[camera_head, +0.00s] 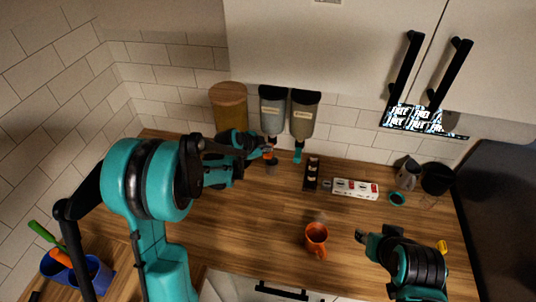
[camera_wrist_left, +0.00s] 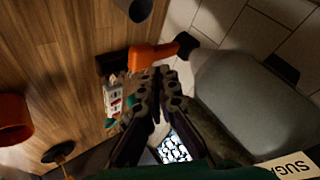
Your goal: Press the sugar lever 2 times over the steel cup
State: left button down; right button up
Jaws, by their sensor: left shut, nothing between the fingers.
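The sugar dispenser (camera_head: 272,108) is the left of two grey hoppers on the back wall. Its SUG label and grey body (camera_wrist_left: 250,100) show in the left wrist view. Its orange lever (camera_wrist_left: 150,57) sticks out below the hopper. The grey steel cup (camera_head: 271,166) stands on the counter under the lever, and its edge shows in the left wrist view (camera_wrist_left: 135,8). My left gripper (camera_head: 262,147) is shut and empty, fingertips right at the lever; I cannot tell whether they touch. My right gripper (camera_head: 362,236) is low over the counter at right, its opening unclear.
A second hopper (camera_head: 304,115) with a teal lever hangs beside the sugar dispenser. A wooden-lidded canister (camera_head: 229,105) stands left of it. An orange mug (camera_head: 316,237), a dark rack (camera_head: 311,173) and a white box (camera_head: 355,188) stand to the right. A blue bin (camera_head: 90,280) is at front left.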

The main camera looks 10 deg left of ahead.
aim_at(268, 154)
pick_arm(q)
jog(key=shift+f, duration=0.1)
dwell(0.5)
jog(key=shift+f+b, duration=0.35)
jog(key=shift+b, duration=0.2)
jog(key=shift+f+b, duration=1.1)
jog(key=shift+f, duration=0.1)
dwell(1.0)
jog(key=shift+r, duration=0.1)
jog(key=shift+r+p, duration=0.95)
jog(key=shift+r, duration=0.6)
jog(key=shift+r+p, duration=1.6)
jog(key=shift+r, duration=0.95)
